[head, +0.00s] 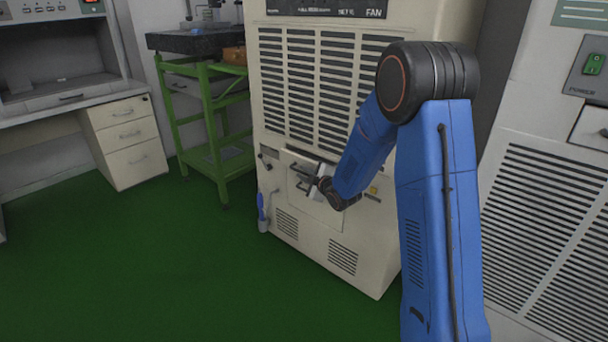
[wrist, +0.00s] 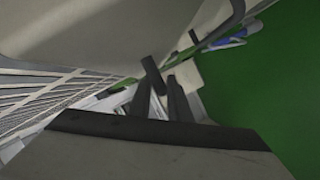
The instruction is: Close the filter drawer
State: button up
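The filter drawer (head: 318,208) is a pale panel low on the front of the beige machine (head: 375,262) in the head view. My arm covers part of it, and I cannot tell how far out it stands. My gripper (head: 308,178) is at the upper part of this panel, close to or touching it. In the wrist view two dark fingers of my gripper (wrist: 162,98) point towards a short dark bar, with pale surfaces around them. It is unclear whether the fingers are apart around something or shut on it.
A green metal stand (head: 212,125) is left of the machine. A bluish bottle-like object (head: 262,212) is at the machine's lower left corner. A desk with drawers (head: 125,140) is at far left. Another vented cabinet (head: 545,225) is at right. The green floor in front is clear.

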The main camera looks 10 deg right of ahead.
jog(key=shift+c, duration=0.3)
grip_shut()
jog(key=shift+w+d+r, duration=0.1)
jog(key=shift+w+d, duration=0.45)
jog(key=shift+d, duration=0.25)
jog(key=shift+w+d, duration=0.55)
jog(key=shift+d, duration=0.2)
jog(key=shift+o, duration=0.3)
grip_release()
jog(key=shift+d, duration=0.1)
jog(key=v, duration=1.7)
jog(key=shift+s, duration=0.2)
jog(key=shift+r, duration=0.15)
